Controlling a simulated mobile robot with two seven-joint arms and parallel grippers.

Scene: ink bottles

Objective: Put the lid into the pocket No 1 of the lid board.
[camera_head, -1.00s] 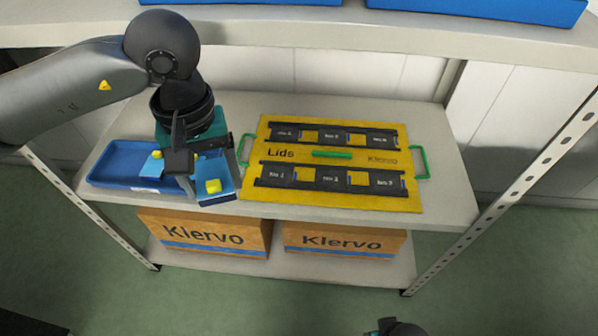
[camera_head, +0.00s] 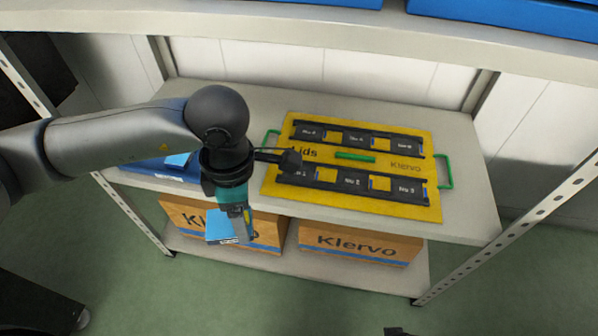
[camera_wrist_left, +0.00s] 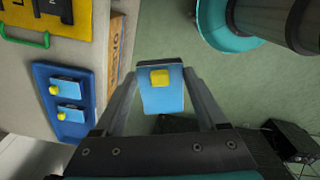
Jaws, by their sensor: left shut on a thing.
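My left gripper (camera_head: 238,232) is shut on a blue lid with a yellow knob (camera_wrist_left: 163,100). In the head view this lid (camera_head: 220,226) hangs in front of the shelf edge, clear of the shelf. In the left wrist view it sits between the two fingers. The yellow lid board (camera_head: 388,160) lies on the shelf to the right, with two rows of dark pockets. Pocket No 1 (camera_head: 297,176) is at the front left, partly hidden by my wrist. It looks empty. My right gripper's fingers are not seen.
A blue tray (camera_wrist_left: 86,104) left of the board holds two more lids, an upper one (camera_wrist_left: 68,86) and a lower one (camera_wrist_left: 70,116). Klervo boxes (camera_head: 360,243) stand on the lower shelf. An upper shelf (camera_head: 330,32) runs above. Green handles flank the board.

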